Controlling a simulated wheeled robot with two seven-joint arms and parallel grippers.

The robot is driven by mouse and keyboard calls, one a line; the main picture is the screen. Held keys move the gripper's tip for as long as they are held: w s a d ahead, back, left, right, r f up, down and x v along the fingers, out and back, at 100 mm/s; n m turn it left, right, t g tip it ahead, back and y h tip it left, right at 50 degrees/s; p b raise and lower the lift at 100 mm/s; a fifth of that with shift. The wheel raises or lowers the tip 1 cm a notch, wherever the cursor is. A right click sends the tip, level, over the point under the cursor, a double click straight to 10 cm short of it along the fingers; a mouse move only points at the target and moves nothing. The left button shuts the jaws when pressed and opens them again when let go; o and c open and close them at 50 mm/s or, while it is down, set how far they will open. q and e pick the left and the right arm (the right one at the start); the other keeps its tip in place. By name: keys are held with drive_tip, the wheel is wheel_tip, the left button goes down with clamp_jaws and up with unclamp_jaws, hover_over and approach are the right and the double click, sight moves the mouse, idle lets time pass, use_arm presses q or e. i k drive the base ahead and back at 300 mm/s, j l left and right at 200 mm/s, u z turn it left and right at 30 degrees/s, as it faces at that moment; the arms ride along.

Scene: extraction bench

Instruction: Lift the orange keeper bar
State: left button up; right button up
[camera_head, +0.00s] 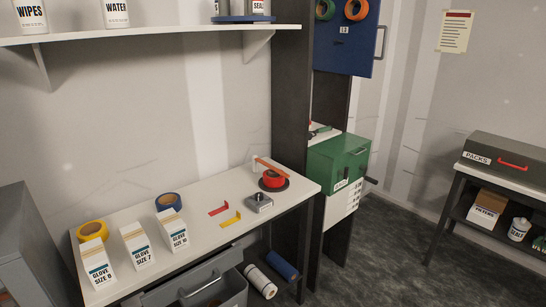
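The orange keeper bar (271,165) is a thin, slightly tilted strip near the back right end of the white bench (200,236). Its left end is by a small white upright piece (255,162). It passes above or against a red ring-shaped thing (273,179) that sits on a dark round base; I cannot tell whether they touch. Neither of my grippers is in view.
A grey metal block (259,203) and red (219,209) and yellow (231,218) hooked pieces lie in front of the bar. Glove boxes (138,246) and tape rolls (92,230) stand at left. A shelf (150,35) overhangs the back. A green box (337,160) stands right.

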sight(274, 169)
drive_tip(key=i+j+z, duration=0.1)
drive_tip(key=i+j, duration=0.15)
drive_tip(key=i, duration=0.15)
drive_tip(key=i+j+z, duration=0.1)
drive_tip(key=i+j, duration=0.15)
drive_tip(key=i, duration=0.15)
